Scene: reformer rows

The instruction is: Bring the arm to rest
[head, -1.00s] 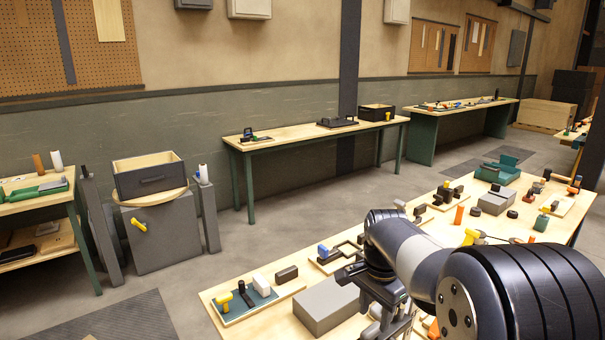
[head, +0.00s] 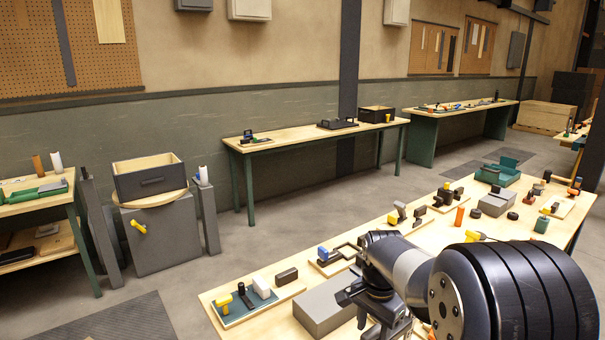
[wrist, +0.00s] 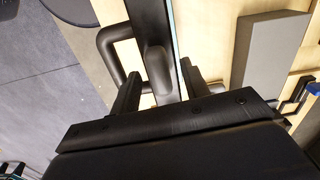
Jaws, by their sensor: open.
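My arm reaches over the near workbench (head: 232,293) from the lower right of the head view. My gripper (head: 372,318) hangs over the bench beside a grey block (head: 318,303), and the arm partly hides its fingers. In the wrist view, my gripper (wrist: 160,88) shows two dark fingers spread apart. A dark rounded bar (wrist: 158,72) shows between them, and a dark curved handle (wrist: 108,50) lies to its left. I cannot tell whether the fingers touch either. The grey block also shows at the right of the wrist view (wrist: 268,50).
A board with a yellow-topped piece (head: 224,300) lies at the bench's near left corner. A green tray (head: 497,174) and several small parts stand farther back. A wooden-topped stand with a drawer box (head: 150,180) is at left. The floor (head: 310,225) between benches is clear.

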